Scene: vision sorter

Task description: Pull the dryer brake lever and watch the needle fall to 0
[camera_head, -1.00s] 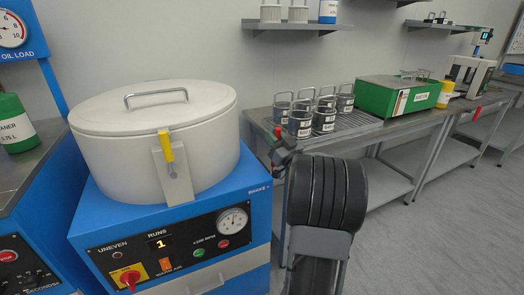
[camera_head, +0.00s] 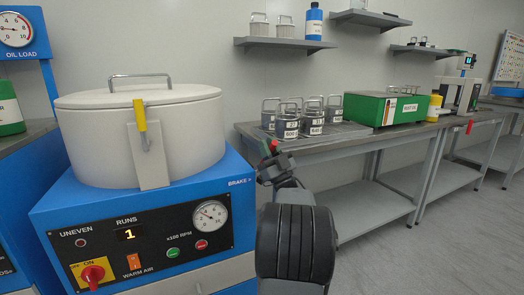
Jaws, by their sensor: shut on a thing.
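The white drum dryer (camera_head: 90,150) stands on its blue cabinet, with its lid closed. My gripper (camera_head: 271,157) is at the cabinet's right side, beside the "BRAKE" label (camera_head: 240,183). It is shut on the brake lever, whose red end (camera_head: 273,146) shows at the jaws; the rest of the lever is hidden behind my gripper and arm. The round x100 RPM dial (camera_head: 210,216) is on the black front panel. Its needle points to the upper left, above the low end; the exact figure is too small to read.
A yellow-handled latch (camera_head: 140,115) is on the drum front. The panel has a red-and-yellow switch (camera_head: 93,273) and green and red buttons. A bench (camera_head: 350,141) with several metal canisters and a green box (camera_head: 385,108) stands behind my arm. Open floor lies at the right.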

